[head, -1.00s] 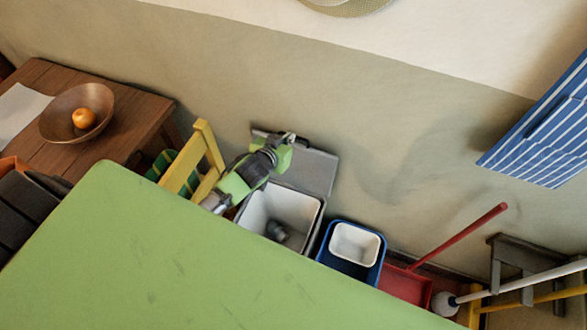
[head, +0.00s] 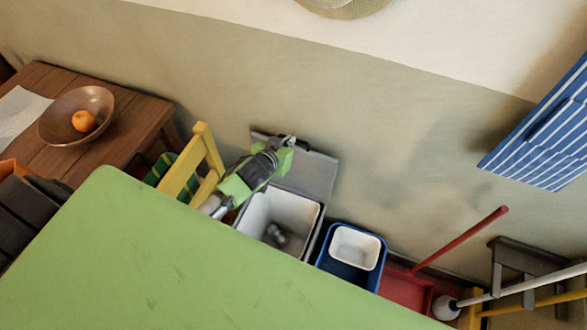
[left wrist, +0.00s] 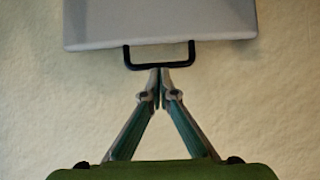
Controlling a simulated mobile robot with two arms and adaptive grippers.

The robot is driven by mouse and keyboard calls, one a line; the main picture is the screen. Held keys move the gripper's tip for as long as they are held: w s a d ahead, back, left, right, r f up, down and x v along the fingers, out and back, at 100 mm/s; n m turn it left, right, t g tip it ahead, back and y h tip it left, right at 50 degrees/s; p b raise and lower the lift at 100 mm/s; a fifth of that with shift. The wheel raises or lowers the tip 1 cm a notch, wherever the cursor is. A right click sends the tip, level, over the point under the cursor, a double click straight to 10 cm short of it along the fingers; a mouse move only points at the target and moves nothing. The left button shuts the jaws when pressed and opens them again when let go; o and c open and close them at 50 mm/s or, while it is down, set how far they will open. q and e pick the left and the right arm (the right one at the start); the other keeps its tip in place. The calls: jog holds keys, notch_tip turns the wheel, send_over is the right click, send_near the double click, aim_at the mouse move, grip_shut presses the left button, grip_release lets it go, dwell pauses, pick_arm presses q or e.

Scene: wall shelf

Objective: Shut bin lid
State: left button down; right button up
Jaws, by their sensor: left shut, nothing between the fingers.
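The bin (head: 268,205) stands by the wall behind the green surface, its white inside showing with a dark grey object (head: 276,235) at the bottom. Its grey lid (head: 315,176) is open, tilted up toward the wall. In the left wrist view the lid (left wrist: 160,22) fills the top, with a black loop handle (left wrist: 160,66) on its edge. My left gripper (head: 290,141) is at the lid's upper edge. In the left wrist view its shut, empty fingertips (left wrist: 160,73) meet or nearly meet the handle; contact is unclear. My right gripper is not in view.
A green surface (head: 170,265) fills the foreground. A yellow chair (head: 203,150) stands close left of my arm. A blue tub (head: 373,280) with a white tub (head: 354,247) inside is right of the bin. A red-handled dustpan (head: 405,288) lies farther right.

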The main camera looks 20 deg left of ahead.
pick_arm(q)
jog(key=shift+f+b, duration=1.1)
jog(key=shift+f, duration=0.65)
dwell(1.2)
dwell(0.4)
jog(key=s+p, duration=0.2)
jog(key=s, duration=0.4)
jog(key=shift+d+f, duration=0.15)
jog(key=shift+f, duration=0.05)
dwell(0.8)
notch_tip(320, 180, up, 10)
jog(key=p, duration=1)
jog(key=shift+p, duration=0.35)
dwell(1.2)
